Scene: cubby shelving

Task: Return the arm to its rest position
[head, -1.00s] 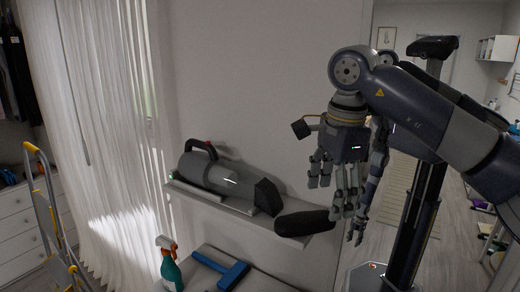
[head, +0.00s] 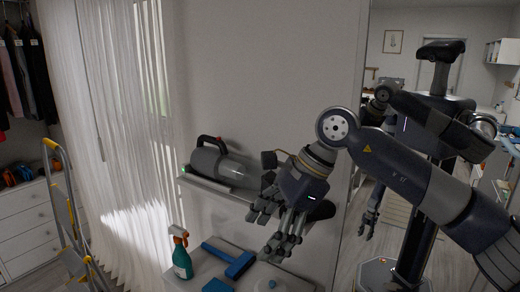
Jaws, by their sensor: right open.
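My right arm comes in from the right edge of the head view. Its dark, many-fingered gripper (head: 277,228) is open, fingers pointing down and left, with nothing seen between them. It hangs in front of the right part of a wall shelf (head: 232,191). A grey and black handheld vacuum (head: 222,166) lies on that shelf, and the gripper and wrist hide its right end. A black rounded object (head: 322,211) shows partly behind the fingers. I cannot tell whether the fingers touch anything. My left gripper cannot be made out.
Below the shelf, a spray bottle (head: 182,258), a blue brush-like tool (head: 231,263) and a pale lidded item (head: 271,286) stand on a light surface. A ladder (head: 68,210) and curtain (head: 110,130) are at left. A mirror-like panel (head: 393,75) at right seems to reflect me.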

